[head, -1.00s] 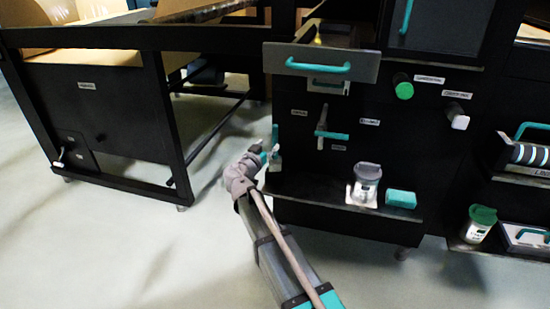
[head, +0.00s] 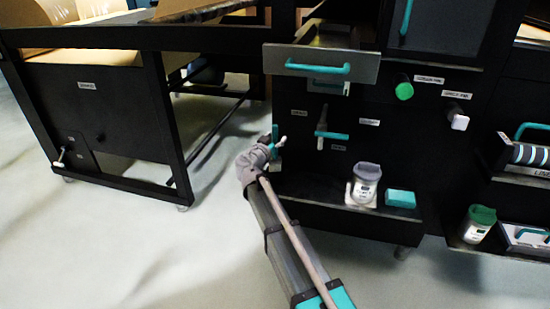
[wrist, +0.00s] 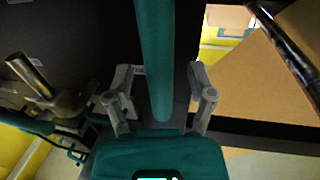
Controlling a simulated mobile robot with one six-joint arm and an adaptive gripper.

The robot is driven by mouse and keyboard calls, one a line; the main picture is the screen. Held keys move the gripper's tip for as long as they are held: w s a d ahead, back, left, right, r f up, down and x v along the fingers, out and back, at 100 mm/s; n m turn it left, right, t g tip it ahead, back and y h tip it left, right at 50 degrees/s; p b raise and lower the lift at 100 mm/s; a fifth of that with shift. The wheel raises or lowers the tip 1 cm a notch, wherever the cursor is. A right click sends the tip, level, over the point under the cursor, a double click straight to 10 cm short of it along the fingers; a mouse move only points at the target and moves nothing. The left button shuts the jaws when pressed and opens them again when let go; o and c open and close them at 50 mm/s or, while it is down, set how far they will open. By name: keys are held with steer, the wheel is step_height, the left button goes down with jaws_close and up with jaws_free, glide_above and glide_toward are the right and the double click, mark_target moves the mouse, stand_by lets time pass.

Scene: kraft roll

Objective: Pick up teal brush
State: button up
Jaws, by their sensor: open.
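The teal brush shows in the wrist view as a long upright teal handle (wrist: 154,55), running from the top edge down between the fingers. In the head view a small teal upright piece (head: 275,132), seemingly the same brush, is at the left edge of the black panel. My gripper (wrist: 165,95) is open, with one grey finger on each side of the handle. I cannot tell whether either finger touches it. In the head view my gripper (head: 278,145) is close beside the panel's left edge. The brush's bristles are not clearly visible.
A shelf (head: 310,190) below holds a lidded cup (head: 365,185) and a teal block (head: 400,198). A teal-handled lever (head: 333,135), a green knob (head: 404,91) and a white knob (head: 459,122) stick out. An open drawer (head: 325,66) juts out above.

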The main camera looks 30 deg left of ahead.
stand_by(0.3)
jaws_close()
steer(key=shift+r, duration=0.2)
stand_by(0.4)
step_height(320, 180, up, 2)
steer(key=shift+r+p, duration=0.1)
steer(key=shift+p, duration=1.1)
steer(key=s+d+r+p, duration=0.8)
steer(key=s+r+p, duration=0.2)
steer(key=s, duration=0.1)
steer(key=shift+d+r+p, duration=0.25)
steer(key=shift+p, duration=0.05)
steer(key=shift+s, duration=0.25)
